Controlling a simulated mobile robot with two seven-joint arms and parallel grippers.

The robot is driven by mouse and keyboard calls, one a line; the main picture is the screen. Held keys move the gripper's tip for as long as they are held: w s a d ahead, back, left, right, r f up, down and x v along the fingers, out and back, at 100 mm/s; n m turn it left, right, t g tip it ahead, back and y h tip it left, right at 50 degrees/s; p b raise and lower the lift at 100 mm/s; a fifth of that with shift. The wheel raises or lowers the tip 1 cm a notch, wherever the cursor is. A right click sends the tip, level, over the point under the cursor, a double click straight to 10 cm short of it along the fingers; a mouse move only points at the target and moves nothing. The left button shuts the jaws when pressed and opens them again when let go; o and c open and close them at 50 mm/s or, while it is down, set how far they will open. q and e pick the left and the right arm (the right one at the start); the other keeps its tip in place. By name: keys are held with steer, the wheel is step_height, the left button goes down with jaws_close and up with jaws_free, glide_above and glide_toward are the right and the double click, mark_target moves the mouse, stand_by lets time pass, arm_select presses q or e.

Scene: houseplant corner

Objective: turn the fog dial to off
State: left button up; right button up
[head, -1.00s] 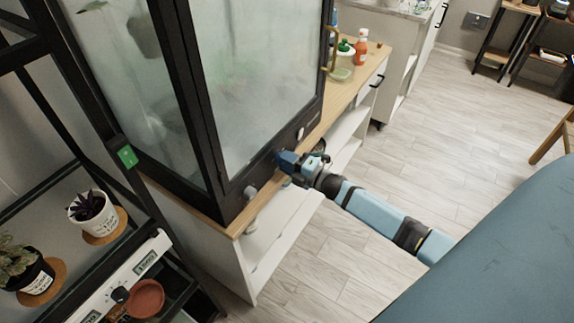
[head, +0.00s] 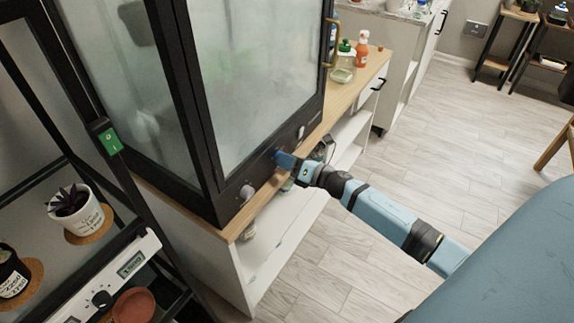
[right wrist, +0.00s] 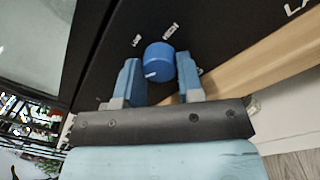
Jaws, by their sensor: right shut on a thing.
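The fog dial (right wrist: 158,62) is a round blue knob on the black lower front frame of the misted glass cabinet (head: 250,80). A white mark shows at its lower left in the right wrist view. In the head view, the right gripper (head: 287,161) reaches the cabinet's front from the right and largely hides the dial. My left gripper is not in view.
A pale knob (head: 247,192) and a light round part (head: 300,132) sit on the same frame, either side of the gripper. The wooden top (head: 350,92) holds bottles farther back. A black plant rack (head: 75,130) stands at left.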

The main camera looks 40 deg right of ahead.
arm_select(q)
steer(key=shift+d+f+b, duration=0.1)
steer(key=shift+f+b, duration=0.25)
steer(key=shift+b, duration=0.05)
arm_select(e)
steer(key=shift+f+n, duration=0.1)
steer(key=shift+n, duration=0.6)
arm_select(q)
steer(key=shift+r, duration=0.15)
arm_select(e)
steer(key=o, duration=0.7)
steer(key=shift+c, duration=0.2)
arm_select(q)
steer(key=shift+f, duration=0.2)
arm_select(e)
steer(key=shift+o, duration=1.3)
arm_select(q)
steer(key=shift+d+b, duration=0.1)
steer(key=shift+b, duration=0.25)
arm_select(e)
steer(key=v, duration=1.3)
steer(key=shift+s+d, duration=0.25)
steer(key=shift+s, duration=0.1)
